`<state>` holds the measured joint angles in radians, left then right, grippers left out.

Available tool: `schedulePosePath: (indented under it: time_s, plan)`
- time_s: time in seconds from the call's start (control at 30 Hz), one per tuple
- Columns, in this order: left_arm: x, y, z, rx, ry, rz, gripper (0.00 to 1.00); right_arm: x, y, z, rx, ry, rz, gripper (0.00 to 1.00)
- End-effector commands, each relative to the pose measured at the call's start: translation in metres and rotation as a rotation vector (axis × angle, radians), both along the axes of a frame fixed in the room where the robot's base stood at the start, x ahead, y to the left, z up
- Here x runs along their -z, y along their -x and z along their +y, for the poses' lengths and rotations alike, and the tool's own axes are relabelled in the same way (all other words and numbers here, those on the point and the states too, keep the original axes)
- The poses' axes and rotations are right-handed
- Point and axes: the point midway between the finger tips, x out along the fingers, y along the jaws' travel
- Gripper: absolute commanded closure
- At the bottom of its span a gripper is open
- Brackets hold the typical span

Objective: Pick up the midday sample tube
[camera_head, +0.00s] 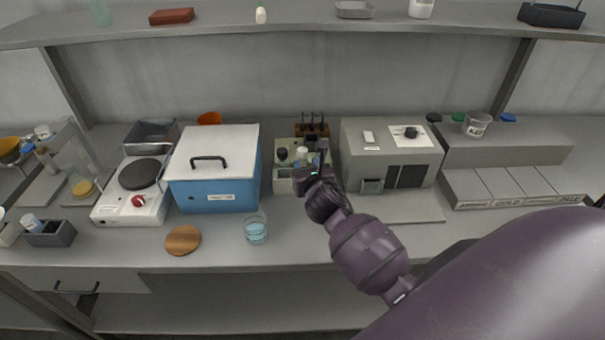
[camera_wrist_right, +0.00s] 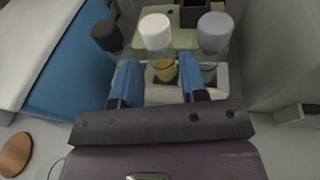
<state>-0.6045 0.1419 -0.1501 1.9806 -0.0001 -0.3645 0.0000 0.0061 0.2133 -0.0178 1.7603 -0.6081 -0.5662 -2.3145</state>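A pale rack (camera_head: 283,186) holds three capped tubes at the back centre of the bench. In the right wrist view the caps are black (camera_wrist_right: 106,36), white (camera_wrist_right: 155,31) and grey (camera_wrist_right: 215,31), from left to right. No label is readable, so I cannot tell which is the midday tube. The middle, white-capped tube has amber contents (camera_wrist_right: 164,69). My right gripper (camera_wrist_right: 159,68) is open, with its blue fingers on either side of the amber part; I cannot tell whether they touch it. In the head view the right gripper (camera_head: 316,172) partly hides the rack. My left gripper is out of view.
A blue box with a white lid (camera_head: 213,188) stands close left of the rack, and a grey machine (camera_head: 390,155) close right. A beaker (camera_head: 255,231) and a round wooden disc (camera_head: 183,240) lie in front. A dark tool holder (camera_head: 312,130) stands behind. The front bench is mostly clear.

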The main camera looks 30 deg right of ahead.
Motion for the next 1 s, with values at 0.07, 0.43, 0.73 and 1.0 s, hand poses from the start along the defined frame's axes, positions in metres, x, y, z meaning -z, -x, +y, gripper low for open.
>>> schedulePosePath:
  time_s: [0.07, 0.43, 0.73, 1.0]
  plan:
    - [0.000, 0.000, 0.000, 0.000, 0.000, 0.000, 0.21, 0.003, -0.011, -0.004, 0.000, -0.002, -0.001, 0.60]
    - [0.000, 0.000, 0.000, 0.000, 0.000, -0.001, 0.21, 0.006, -0.027, -0.010, -0.001, -0.001, 0.000, 0.60]
    - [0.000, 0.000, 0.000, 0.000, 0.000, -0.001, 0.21, 0.006, -0.026, -0.010, -0.001, -0.001, 0.000, 0.92]
    - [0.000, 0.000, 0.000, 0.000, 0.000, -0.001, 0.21, 0.006, -0.026, -0.010, -0.001, -0.001, -0.001, 1.00]
